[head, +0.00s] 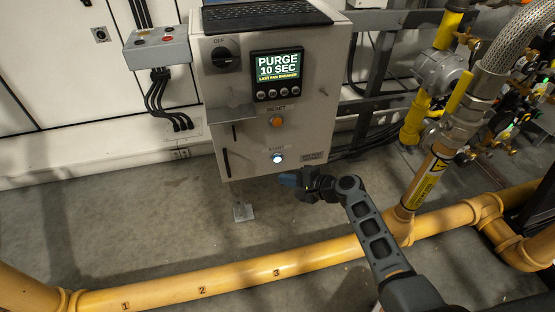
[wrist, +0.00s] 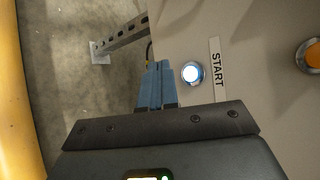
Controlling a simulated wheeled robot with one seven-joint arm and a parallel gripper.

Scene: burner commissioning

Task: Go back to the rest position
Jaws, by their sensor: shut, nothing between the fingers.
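My gripper (head: 290,180) is at the lower edge of the grey control cabinet (head: 215,135), just below the lit START button (head: 277,158). In the wrist view its blue fingers (wrist: 156,85) are together and empty. They lie beside the white glowing START button (wrist: 192,73); I cannot tell whether they touch the cabinet. My arm comes in from the lower right in the head view.
The cabinet has a screen (head: 277,75) reading "PURGE 10 SEC", an orange RESET button (head: 277,121) and a black knob (head: 222,57). A yellow pipe (head: 235,278) crosses the floor in front. A grey box (head: 157,46) hangs left. Bare floor (head: 120,215) lies at left.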

